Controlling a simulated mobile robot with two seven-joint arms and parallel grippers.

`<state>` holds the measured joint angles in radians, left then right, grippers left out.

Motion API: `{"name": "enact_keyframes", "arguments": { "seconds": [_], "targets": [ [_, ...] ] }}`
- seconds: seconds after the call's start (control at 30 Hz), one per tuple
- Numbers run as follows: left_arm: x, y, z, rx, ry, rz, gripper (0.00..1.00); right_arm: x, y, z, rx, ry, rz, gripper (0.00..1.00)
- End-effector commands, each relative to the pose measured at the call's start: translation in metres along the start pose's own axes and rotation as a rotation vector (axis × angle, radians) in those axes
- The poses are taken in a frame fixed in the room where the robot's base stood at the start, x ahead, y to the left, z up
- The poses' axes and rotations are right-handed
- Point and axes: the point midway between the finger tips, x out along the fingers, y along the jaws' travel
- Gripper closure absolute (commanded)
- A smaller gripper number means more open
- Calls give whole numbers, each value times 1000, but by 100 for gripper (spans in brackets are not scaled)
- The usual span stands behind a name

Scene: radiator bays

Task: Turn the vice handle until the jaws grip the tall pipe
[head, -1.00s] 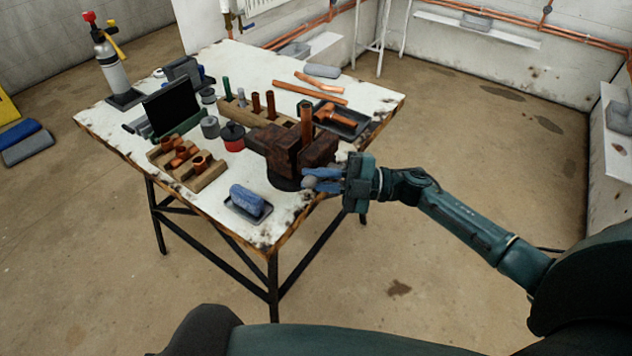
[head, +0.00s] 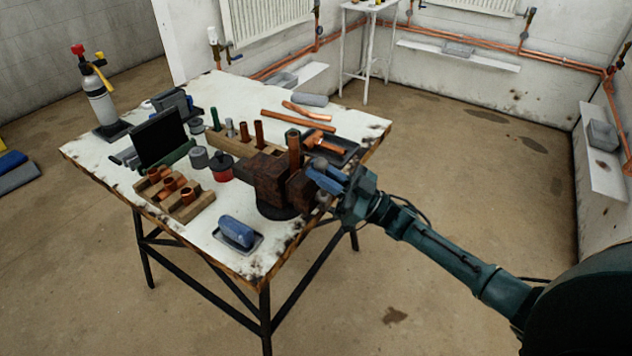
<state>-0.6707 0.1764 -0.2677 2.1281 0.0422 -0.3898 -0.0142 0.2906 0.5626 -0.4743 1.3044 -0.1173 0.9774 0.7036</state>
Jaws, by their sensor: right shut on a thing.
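The rusty brown vice (head: 268,182) stands at the table's near right corner on a dark round base. The tall copper pipe (head: 294,152) stands upright at its jaws. Whether the jaws touch the pipe is too small to tell. My right gripper (head: 322,178) is at the vice's right side, with its blue fingers shut on the vice handle. The fingers largely hide the handle; a small grey knob shows at them. My left gripper is out of view.
The white table (head: 225,92) also holds a wooden block with upright pipes (head: 232,140), a pipe-fitting rack (head: 190,205), a red-black tin (head: 220,168), a blue sponge on a tray (head: 237,232) and a dark tray (head: 335,146) behind the vice. Floor right of the table is clear.

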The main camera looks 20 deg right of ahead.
Motion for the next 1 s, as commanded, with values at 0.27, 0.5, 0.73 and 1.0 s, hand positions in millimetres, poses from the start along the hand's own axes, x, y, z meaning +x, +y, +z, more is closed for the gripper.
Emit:
{"name": "enact_keyframes", "arguments": {
  "seconds": [0.27, 0.5, 0.73, 1.0],
  "targets": [
    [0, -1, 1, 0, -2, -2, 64, -8, 20, 1, 225, 52, 135, 100],
    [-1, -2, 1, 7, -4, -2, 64, -14, 36, 4, 415, 97, 250, 100],
    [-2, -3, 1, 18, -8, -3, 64, -22, 50, 11, 597, 138, 362, 100],
    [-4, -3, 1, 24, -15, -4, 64, -32, 62, 21, 784, 182, 477, 100]
  ]
}}
